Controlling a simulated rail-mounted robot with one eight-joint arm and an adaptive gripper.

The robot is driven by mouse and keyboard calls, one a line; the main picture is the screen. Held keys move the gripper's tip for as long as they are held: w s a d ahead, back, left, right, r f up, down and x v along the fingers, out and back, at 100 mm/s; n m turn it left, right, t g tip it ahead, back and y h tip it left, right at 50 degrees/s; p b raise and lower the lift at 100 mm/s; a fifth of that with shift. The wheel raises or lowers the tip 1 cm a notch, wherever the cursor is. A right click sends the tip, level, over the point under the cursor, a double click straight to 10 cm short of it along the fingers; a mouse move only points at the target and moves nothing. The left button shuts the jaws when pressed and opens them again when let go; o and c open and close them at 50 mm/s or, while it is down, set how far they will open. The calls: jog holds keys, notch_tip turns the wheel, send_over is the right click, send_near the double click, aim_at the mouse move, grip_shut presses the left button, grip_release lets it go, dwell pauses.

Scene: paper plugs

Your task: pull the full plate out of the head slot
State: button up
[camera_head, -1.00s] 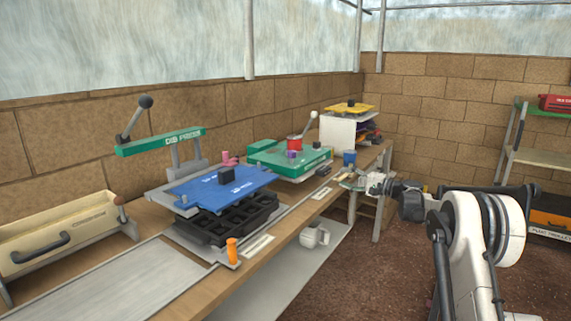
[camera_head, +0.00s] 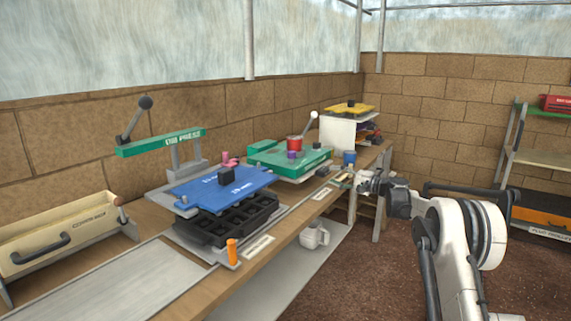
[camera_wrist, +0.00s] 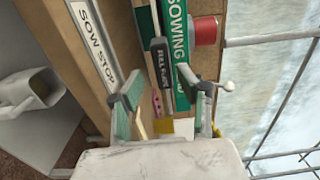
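The green sowing head (camera_head: 275,156) stands on the bench, and its front shows in the wrist view (camera_wrist: 180,101) with the lettering SOWING. The full plate (camera_wrist: 160,66) has a dark front with FULL PLATE lettering and sits in the slot along the head's front side. In the head view its dark front edge (camera_head: 323,170) is small. My gripper (camera_wrist: 166,100) is open and empty, its two green fingers spread on either side of the plate's near end in the wrist view. In the head view my gripper (camera_head: 343,180) is small, beside the bench edge; its contact with the plate is not visible.
A SOW STOP strip (camera_wrist: 92,40) runs along the bench edge. A blue cup (camera_head: 349,157) and a yellow-topped stand (camera_head: 350,108) are beyond. A blue plate (camera_head: 225,187) lies over a black tray (camera_head: 235,222) at left.

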aim_at(327, 174)
jog(key=shift+x, duration=1.6)
jog(key=shift+c, duration=0.4)
grip_shut()
jog(key=shift+f, duration=0.1)
